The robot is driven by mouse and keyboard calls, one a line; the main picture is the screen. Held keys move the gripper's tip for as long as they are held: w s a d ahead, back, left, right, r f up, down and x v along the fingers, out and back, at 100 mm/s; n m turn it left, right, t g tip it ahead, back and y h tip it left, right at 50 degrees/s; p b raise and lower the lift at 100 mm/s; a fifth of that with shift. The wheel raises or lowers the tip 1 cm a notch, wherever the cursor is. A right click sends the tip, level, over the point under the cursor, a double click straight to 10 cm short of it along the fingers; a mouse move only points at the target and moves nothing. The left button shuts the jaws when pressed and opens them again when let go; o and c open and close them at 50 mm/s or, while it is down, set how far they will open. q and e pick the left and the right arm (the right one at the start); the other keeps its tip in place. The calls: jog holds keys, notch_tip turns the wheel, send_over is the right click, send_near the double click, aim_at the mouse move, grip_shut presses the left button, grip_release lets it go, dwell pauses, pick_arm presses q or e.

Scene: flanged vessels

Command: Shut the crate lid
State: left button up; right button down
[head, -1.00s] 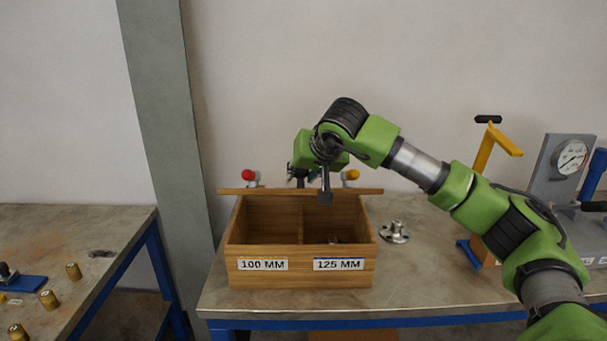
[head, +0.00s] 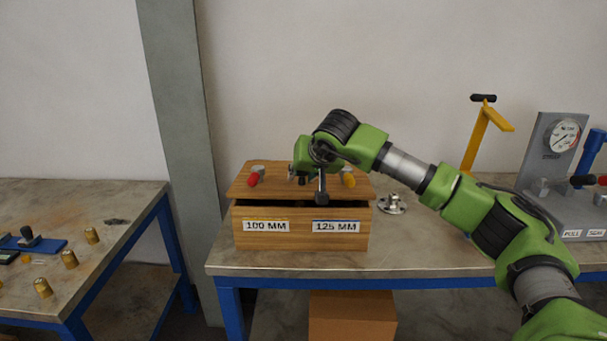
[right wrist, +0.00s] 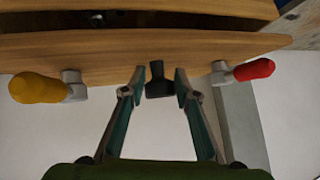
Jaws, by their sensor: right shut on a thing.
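The wooden crate (head: 300,243) stands on the bench, labelled 100 MM and 125 MM. Its lid (head: 274,188) lies tilted over it, with a dark gap along the front edge. The lid carries a red knob (head: 253,179), a yellow knob (head: 348,180) and a dark middle handle (right wrist: 158,82). My right gripper (head: 300,176) is at the middle of the lid; in the right wrist view its fingers (right wrist: 160,78) stand either side of the handle, shut on it. The lid (right wrist: 110,55) shows there too, with the gap above it. My left gripper is not in view.
A flanged metal part (head: 391,204) stands right of the crate. A yellow-handled stand (head: 478,140) and a gauge panel (head: 557,150) are farther right. A second bench (head: 110,235) with brass pieces is at left. A cardboard box (head: 350,315) sits below.

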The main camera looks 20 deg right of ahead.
jog(key=shift+s+f, duration=0.1)
jog(key=shift+f, duration=0.2)
jog(key=c, duration=1.6)
grip_release()
jog(key=shift+w+d, duration=0.15)
jog(key=shift+w, duration=0.15)
jog(key=shift+r, duration=0.1)
jog(key=v, duration=1.1)
jog(key=shift+s+r, duration=0.25)
jog(key=shift+s, duration=0.1)
